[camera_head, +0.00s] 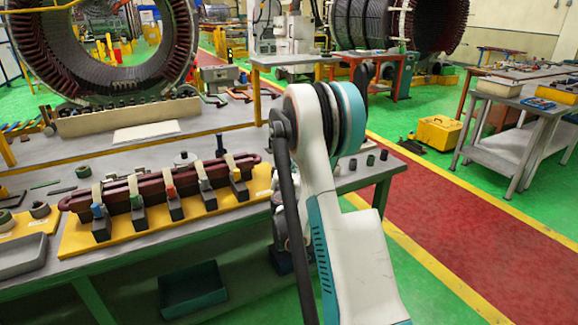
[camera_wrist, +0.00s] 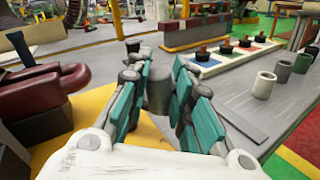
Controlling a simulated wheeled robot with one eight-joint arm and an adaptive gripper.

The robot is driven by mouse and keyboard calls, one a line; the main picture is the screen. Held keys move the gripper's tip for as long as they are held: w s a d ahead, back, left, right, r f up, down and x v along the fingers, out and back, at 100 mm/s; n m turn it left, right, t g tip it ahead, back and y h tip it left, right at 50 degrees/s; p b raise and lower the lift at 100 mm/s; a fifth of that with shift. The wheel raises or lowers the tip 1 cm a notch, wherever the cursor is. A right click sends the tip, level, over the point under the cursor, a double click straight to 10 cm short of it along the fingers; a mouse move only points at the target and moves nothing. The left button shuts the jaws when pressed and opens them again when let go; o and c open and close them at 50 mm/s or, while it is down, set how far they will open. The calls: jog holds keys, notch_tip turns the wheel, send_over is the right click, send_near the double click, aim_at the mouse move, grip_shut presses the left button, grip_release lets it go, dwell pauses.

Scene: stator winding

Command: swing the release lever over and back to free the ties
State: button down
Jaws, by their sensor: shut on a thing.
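In the wrist view my gripper (camera_wrist: 158,92) has its teal fingers closed around a dark grey upright cylinder (camera_wrist: 158,88). It may be the release lever's grip; its lower part is hidden. A dark red coil (camera_wrist: 45,92) lies to its left, above a yellow board (camera_wrist: 92,122). In the head view the coil (camera_head: 150,188) rests on the yellow board (camera_head: 85,240), in several dark clamps with coloured tops. Pale bands (camera_head: 135,190), perhaps the ties, cross it. My arm stands in front of the board's right end and hides my gripper there.
Several small cylinders (camera_wrist: 264,84) stand on the grey bench to the right of my gripper. A strip with coloured squares and black knobs (camera_wrist: 215,62) lies beyond. A grey tray (camera_head: 22,255) sits at the bench's left. Large stator rings stand behind.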

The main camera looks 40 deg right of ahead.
jog(key=a+m+g+h, duration=0.1)
jog(key=g, duration=0.1)
jog(key=a+m+g+h, duration=0.1)
jog(key=m+g+h, duration=0.1)
jog(key=shift+m, duration=0.3)
jog(key=shift+a+m+g+h, duration=0.3)
jog(key=shift+m+g, duration=0.2)
jog(key=shift+g, duration=0.25)
jog(key=shift+a+m+g+h, duration=0.15)
jog(key=shift+m+g+h, duration=0.15)
jog(key=shift+m+g, duration=0.35)
jog(key=shift+a+m+g+h, duration=0.25)
jog(key=shift+m+g+h, duration=0.1)
jog(key=shift+g, duration=0.55)
jog(key=c, duration=1.4)
grip_release()
jog(key=shift+c, duration=0.2)
jog(key=v, duration=1.2)
jog(key=shift+w, duration=0.15)
